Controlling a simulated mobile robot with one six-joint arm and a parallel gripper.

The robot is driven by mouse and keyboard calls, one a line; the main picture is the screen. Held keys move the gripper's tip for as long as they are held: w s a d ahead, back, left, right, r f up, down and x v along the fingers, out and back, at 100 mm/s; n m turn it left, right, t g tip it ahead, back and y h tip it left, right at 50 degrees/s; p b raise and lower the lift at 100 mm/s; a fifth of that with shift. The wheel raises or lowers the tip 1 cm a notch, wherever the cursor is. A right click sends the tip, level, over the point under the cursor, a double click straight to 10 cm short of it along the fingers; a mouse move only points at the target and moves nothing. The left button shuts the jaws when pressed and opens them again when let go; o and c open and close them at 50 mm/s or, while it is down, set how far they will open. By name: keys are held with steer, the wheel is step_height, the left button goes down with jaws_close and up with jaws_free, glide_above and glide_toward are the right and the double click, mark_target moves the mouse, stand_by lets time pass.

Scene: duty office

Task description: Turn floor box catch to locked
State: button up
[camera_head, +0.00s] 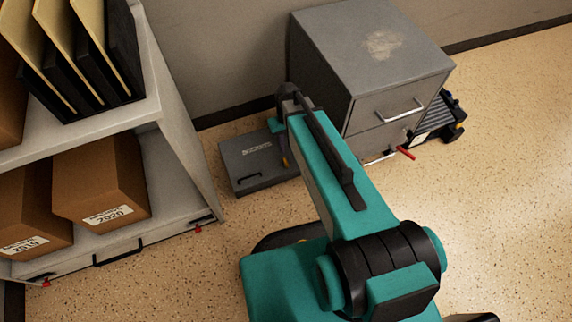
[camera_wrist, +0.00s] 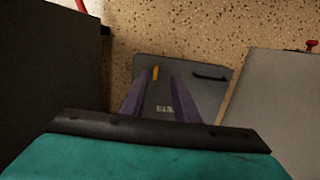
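The floor box (camera_head: 246,173) is a flat grey box on the floor between the shelf and the filing cabinet. It has a dark handle and a pale label on top. In the wrist view the floor box (camera_wrist: 207,92) lies below my gripper (camera_wrist: 162,78), whose two purple fingers are apart. The small orange-yellow catch (camera_wrist: 155,72) shows between the fingertips; whether they touch it I cannot tell. In the head view the catch (camera_head: 285,161) shows just below a purple finger, and my arm hides the box's right part.
A grey filing cabinet (camera_head: 372,62) with a red lever (camera_head: 405,153) stands close to the right of the box. A shelf (camera_head: 180,150) with cartons and folders stands on the left, red catches at its base. Open floor (camera_head: 500,180) lies at the right.

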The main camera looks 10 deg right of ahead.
mark_target(286, 161)
steer(key=shift+t, duration=0.4)
steer(key=w+f+b, duration=0.3)
steer(key=b, duration=0.3)
steer(key=shift+w, duration=0.15)
step_height(286, 161, down, 14)
steer(key=b, duration=0.5)
steer(key=shift+r+b, duration=0.1)
steer(key=shift+b, duration=0.2)
jaws_close()
